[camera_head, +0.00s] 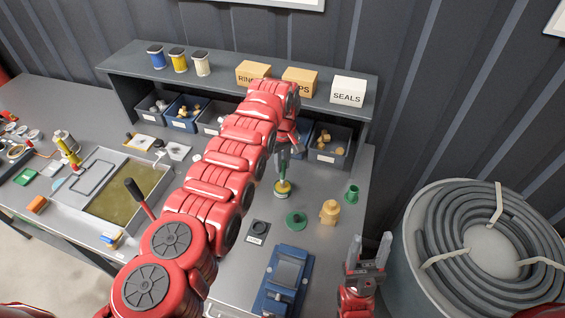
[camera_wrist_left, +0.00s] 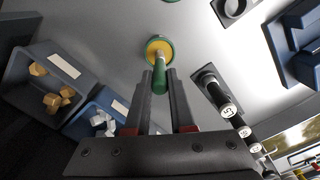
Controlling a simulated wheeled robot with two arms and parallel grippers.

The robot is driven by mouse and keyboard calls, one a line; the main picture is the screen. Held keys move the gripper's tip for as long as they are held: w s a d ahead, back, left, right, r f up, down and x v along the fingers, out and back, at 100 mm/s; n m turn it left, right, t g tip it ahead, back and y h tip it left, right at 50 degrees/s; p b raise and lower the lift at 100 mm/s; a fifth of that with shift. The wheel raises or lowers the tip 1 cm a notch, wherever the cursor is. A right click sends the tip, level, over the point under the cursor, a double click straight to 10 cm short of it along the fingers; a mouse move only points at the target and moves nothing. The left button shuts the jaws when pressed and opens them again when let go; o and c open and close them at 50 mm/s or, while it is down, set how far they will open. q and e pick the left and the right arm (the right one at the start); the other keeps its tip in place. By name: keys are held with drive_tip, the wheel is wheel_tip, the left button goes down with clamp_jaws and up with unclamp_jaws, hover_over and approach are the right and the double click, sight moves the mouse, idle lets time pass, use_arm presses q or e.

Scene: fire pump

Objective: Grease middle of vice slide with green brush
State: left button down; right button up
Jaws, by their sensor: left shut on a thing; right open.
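The green brush (camera_wrist_left: 157,72) has a green handle and a pale lower part. It stands upright at a round green-rimmed yellow pot (camera_wrist_left: 158,46), also seen in the head view (camera_head: 283,188). Whether its tip is inside the pot is hard to tell. My left gripper (camera_head: 284,160) points down above the pot and is shut on the handle; its fingers (camera_wrist_left: 160,90) flank it in the left wrist view. The blue vice (camera_head: 288,274) sits at the bench's front right, its grey slide facing up. My right gripper (camera_head: 370,252) is open and empty right of the vice.
A black labelled piece (camera_head: 258,230) lies left. Bins (camera_head: 330,148) line the back. A hose reel (camera_head: 490,245) stands right. My left arm hides the middle.

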use_arm(q)
wheel_tip(320, 180, up, 2)
drive_tip(key=shift+r+p, duration=0.15)
drive_tip(key=shift+p, duration=0.75)
wheel_tip(320, 180, up, 2)
drive_tip(key=shift+r+p, duration=0.1)
drive_tip(key=shift+p, duration=0.45)
drive_tip(key=shift+r, duration=1.2)
